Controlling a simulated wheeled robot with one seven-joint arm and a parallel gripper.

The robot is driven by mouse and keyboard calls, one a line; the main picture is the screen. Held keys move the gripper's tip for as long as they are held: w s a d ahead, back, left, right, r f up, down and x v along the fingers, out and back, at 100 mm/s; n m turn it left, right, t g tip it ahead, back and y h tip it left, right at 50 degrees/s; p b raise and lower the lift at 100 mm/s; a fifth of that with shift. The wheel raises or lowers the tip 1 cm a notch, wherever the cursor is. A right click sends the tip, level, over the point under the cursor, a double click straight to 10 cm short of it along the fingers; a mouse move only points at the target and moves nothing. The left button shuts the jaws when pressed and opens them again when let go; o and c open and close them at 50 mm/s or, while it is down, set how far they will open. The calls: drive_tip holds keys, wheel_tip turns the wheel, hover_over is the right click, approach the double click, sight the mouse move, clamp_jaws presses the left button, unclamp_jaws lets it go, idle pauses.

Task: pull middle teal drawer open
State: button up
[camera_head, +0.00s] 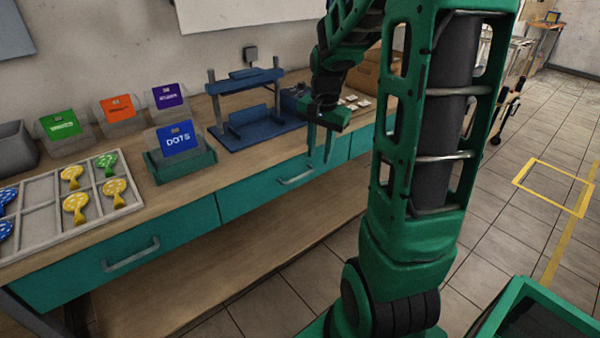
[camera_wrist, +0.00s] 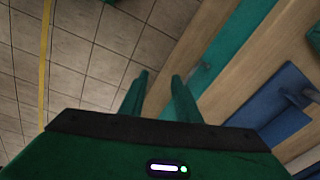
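The middle teal drawer (camera_head: 250,196) is under the front edge of the wooden workbench, its front flush with its neighbours, so it looks shut. Its grey bar handle (camera_head: 297,176) faces the aisle. My gripper (camera_head: 320,158) hangs with fingers down by the bench front, above and to the right of that handle in the head view. The fingers are apart with nothing between them. In the wrist view my gripper (camera_wrist: 160,76) is also open, with floor between its tips. A teal drawer front (camera_wrist: 238,40) runs to the right of the fingers, and none touches a handle clearly.
A left teal drawer (camera_head: 90,262) and a right one (camera_head: 362,140) flank it. The tiled floor (camera_wrist: 90,60) before the bench is clear.

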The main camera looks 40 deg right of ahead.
sight(302, 176)
drive_tip(key=w+d+f+m+t, duration=0.1)
drive_tip(key=w+d+f+m, duration=0.15)
drive_tip(key=w, duration=0.25)
drive_tip(key=w+d+f+m, duration=0.2)
drive_tip(key=w+f, duration=0.2)
drive_tip(key=w, duration=0.2)
drive_tip(key=shift+n+y, duration=0.25)
drive_tip(key=shift+y, duration=0.05)
drive_tip(key=f, duration=0.3)
drive_tip(key=w+f, duration=0.1)
drive_tip(key=f, duration=0.3)
drive_tip(key=w+f, duration=0.1)
drive_tip(key=f, duration=0.2)
drive_tip(key=shift+a+f, duration=0.1)
drive_tip(key=shift+f, duration=0.05)
drive_tip(key=shift+s, duration=0.1)
drive_tip(key=shift+c, duration=0.3)
clamp_jaws()
